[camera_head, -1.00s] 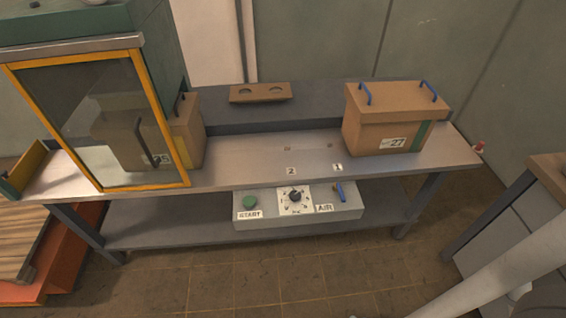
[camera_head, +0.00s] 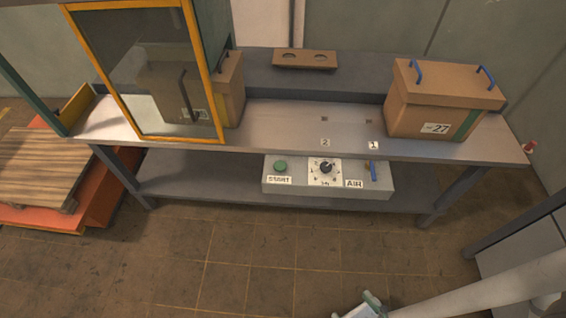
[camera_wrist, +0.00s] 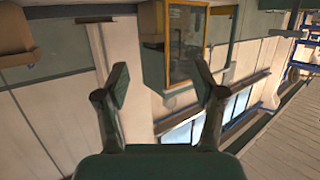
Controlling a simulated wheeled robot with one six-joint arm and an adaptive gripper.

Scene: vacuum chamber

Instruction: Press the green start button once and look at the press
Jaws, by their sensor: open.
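The green start button (camera_head: 280,165) sits on a grey control box (camera_head: 328,190) under the front edge of the bench. A START label (camera_head: 279,180) is below it. A round dial (camera_head: 326,168) and a blue AIR lever (camera_head: 373,171) are to its right on the same box. A yellow-framed glass door (camera_head: 150,75) of a cabinet stands at the left of the bench. My gripper (camera_wrist: 162,80) is open and empty in the wrist view, pointed at the room. In the head view, part of it shows at the bottom edge, well below and right of the button.
A box marked 27 (camera_head: 440,105) stands on the bench's right end, and another box (camera_head: 228,90) is beside the glass door. A pallet (camera_head: 40,165) lies at the left. The floor (camera_head: 230,260) before the bench is clear. A grey cabinet (camera_head: 530,255) is at the right.

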